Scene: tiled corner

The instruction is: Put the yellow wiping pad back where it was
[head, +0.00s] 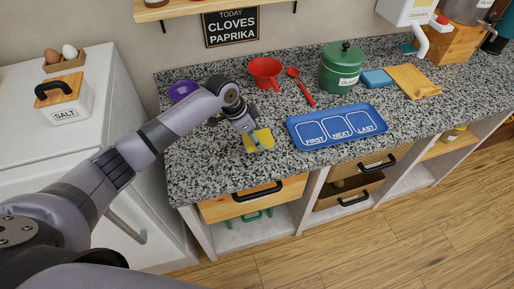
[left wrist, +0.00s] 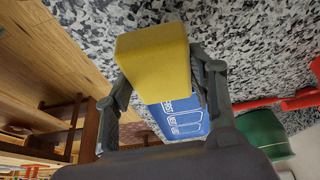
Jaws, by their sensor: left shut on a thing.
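The yellow wiping pad (head: 264,136) is a block over the speckled counter, left of the blue tray. My left gripper (head: 254,141) is shut on it, with a finger on each side. In the left wrist view the yellow pad (left wrist: 150,60) sits between the fingers of my left gripper (left wrist: 162,80) and hides part of the tray behind it. Whether the pad touches the counter I cannot tell. My right gripper is not in view.
The blue tray (head: 318,137) is marked FIRST, NEXT, LAST. Behind stand a purple bowl (head: 183,90), a red funnel-like cup (head: 265,72), a red spoon (head: 301,88) and a green canister (head: 341,68). A blue block (head: 377,78) and wooden board (head: 412,81) lie right.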

